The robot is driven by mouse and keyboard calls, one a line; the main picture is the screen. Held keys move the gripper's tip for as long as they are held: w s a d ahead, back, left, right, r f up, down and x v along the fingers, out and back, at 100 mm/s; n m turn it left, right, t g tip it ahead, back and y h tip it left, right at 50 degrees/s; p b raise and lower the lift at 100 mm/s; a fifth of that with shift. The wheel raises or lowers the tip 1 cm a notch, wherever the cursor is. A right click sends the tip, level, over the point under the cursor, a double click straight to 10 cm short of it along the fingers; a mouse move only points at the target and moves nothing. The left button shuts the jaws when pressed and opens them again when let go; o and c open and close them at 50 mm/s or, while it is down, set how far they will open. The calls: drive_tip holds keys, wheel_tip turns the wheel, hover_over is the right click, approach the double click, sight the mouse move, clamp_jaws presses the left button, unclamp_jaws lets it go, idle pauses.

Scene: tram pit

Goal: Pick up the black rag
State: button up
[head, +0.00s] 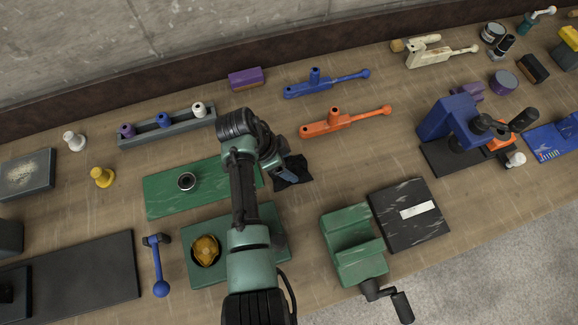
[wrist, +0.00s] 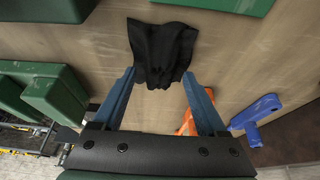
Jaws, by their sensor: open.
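The black rag (wrist: 160,55) lies crumpled on the wooden bench, ahead of my gripper (wrist: 160,82) in the wrist view. The two blue fingers are open, one on each side of the rag's near edge, with nothing held. In the head view the rag (head: 291,170) shows right of my gripper (head: 290,172), partly hidden by it. I cannot tell whether the fingers touch the rag.
A green plate (head: 165,193) with a metal ring lies left of the rag. A green vise (head: 352,240) and a black marbled slab (head: 412,217) stand nearer the front edge. An orange handled tool (head: 345,121) lies behind right. Bench right of the rag is clear.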

clamp_jaws()
drive_tip(key=shift+r, duration=0.1)
idle(0.3)
wheel_tip(320, 180, up, 10)
drive_tip(key=b, duration=0.1)
idle(0.4)
